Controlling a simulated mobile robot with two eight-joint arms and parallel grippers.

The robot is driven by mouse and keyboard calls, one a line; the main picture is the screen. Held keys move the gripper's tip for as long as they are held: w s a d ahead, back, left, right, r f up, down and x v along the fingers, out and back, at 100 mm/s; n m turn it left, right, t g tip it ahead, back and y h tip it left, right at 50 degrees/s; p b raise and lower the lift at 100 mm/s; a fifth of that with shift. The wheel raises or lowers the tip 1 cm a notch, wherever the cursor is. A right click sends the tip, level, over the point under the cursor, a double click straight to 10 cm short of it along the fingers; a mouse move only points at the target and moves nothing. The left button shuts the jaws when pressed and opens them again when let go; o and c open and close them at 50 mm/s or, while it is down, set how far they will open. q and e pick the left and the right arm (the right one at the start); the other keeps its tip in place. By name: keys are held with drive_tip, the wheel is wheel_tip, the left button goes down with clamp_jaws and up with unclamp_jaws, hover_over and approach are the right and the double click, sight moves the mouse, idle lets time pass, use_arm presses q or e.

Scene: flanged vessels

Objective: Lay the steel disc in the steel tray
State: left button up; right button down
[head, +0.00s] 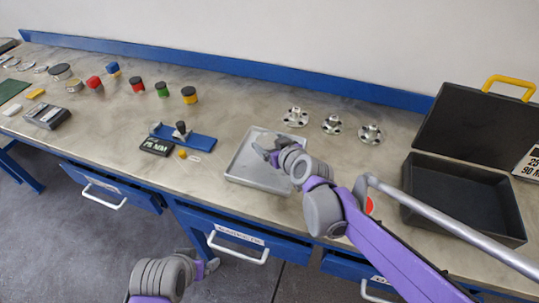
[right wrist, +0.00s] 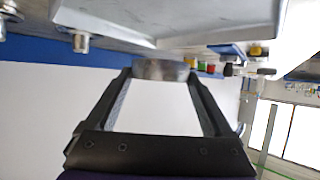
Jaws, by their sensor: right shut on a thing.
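The steel tray (head: 240,172) is a shallow, light grey square tray on the bench, right of the middle. My right gripper (head: 265,153) is above the tray's far part in the head view. In the right wrist view its two fingers are shut on the steel disc (right wrist: 160,70), a round grey metal piece between the fingertips. The tray (right wrist: 170,18) also shows in that view, along the top edge, apart from the disc. The disc is hard to make out in the head view. My left gripper (head: 207,268) is low, in front of the bench; its jaws are too small to read.
Several flanged metal parts (head: 332,124) stand behind and right of the tray. An open black case (head: 465,195) is at the right. A blue fixture (head: 190,138) and a black label block (head: 157,147) lie left of the tray. Coloured cylinders stand further left.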

drive_tip(key=shift+s+f, duration=0.1)
drive_tip(key=shift+f, duration=0.6)
drive_tip(key=shift+f+b, duration=0.4)
drive_tip(key=shift+f, duration=1.9)
drive_tip(key=shift+f, duration=0.2)
unclamp_jaws()
drive_tip(key=shift+r, duration=0.15)
